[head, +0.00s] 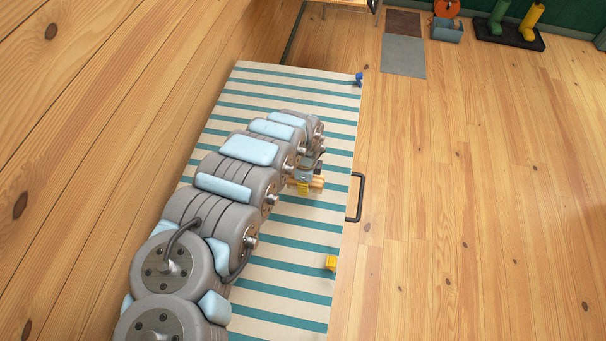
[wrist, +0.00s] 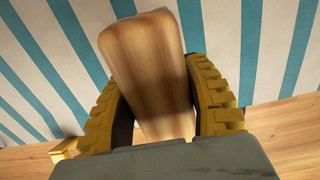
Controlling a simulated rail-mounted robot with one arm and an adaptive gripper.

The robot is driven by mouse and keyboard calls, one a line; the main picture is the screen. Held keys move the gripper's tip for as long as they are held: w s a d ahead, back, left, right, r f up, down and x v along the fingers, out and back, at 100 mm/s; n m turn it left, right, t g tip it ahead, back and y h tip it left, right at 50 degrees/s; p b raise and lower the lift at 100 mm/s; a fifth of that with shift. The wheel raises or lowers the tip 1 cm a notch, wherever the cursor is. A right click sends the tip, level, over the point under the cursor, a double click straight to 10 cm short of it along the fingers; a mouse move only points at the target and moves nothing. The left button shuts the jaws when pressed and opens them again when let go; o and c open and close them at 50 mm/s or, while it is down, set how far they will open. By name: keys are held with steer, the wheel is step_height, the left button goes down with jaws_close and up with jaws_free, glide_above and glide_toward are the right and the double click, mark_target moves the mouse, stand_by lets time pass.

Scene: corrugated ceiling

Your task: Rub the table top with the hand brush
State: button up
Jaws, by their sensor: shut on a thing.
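The table top (head: 285,300) has teal and cream stripes and runs up the middle of the head view; it also fills the back of the wrist view (wrist: 240,45). My gripper (head: 304,186) is low over the table's right part. In the wrist view, its yellow ridged fingers are shut on a pale wooden block-like body, the hand brush (wrist: 150,60). The brush shows as a small wooden piece (head: 317,182) in the head view. Its bristles are hidden, so I cannot tell whether it touches the table top.
A small yellow block (head: 331,262) sits at the table's right edge, and a small blue thing (head: 359,79) at the far right corner. A dark handle (head: 356,197) sticks out on the right side. My arm covers much of the table's left. Wooden floor lies clear to the right.

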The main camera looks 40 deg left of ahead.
step_height(320, 180, up, 2)
steer(key=shift+p, duration=0.6)
